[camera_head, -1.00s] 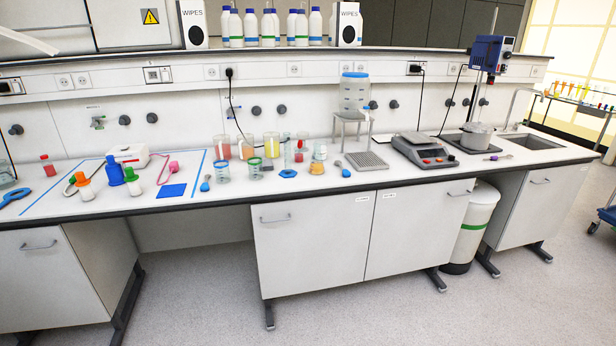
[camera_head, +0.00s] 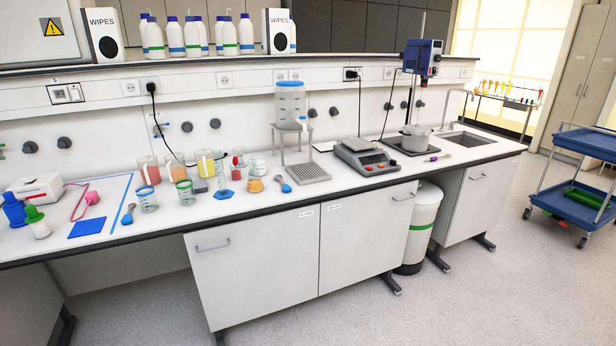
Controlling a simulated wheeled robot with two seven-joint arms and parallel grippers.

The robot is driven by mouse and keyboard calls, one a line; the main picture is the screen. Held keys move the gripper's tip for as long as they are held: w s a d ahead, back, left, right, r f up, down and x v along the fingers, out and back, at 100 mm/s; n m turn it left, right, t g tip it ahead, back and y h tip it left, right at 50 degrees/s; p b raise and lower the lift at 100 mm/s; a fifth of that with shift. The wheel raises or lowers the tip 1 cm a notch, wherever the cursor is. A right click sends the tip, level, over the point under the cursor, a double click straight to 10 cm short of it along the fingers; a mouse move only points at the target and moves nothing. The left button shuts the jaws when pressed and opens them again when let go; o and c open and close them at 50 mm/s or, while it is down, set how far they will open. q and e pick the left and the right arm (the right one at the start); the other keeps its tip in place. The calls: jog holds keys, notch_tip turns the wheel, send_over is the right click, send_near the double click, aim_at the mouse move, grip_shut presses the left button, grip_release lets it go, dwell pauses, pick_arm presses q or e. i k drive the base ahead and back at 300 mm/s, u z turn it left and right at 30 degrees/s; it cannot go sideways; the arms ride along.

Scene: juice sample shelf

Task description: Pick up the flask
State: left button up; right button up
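A small glass vessel with orange contents (camera_head: 255,185), which may be the flask, stands on the white bench near its front edge. It is too small to tell its shape surely. Beside it to the left stand two beakers, one with a blue rim (camera_head: 147,200) and one with a green rim (camera_head: 186,193). Behind them are jugs with red (camera_head: 149,170), orange (camera_head: 176,168) and yellow (camera_head: 205,163) contents. Neither of my grippers is in view.
Bottles with blue and green caps (camera_head: 25,212) are at far left. A blue cart (camera_head: 583,175) stands at right. The floor in front is clear.

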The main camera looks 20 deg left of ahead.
aim_at(254, 184)
jog(key=z, duration=0.4)
jog(key=i, duration=1.6)
jog(key=u, duration=0.65)
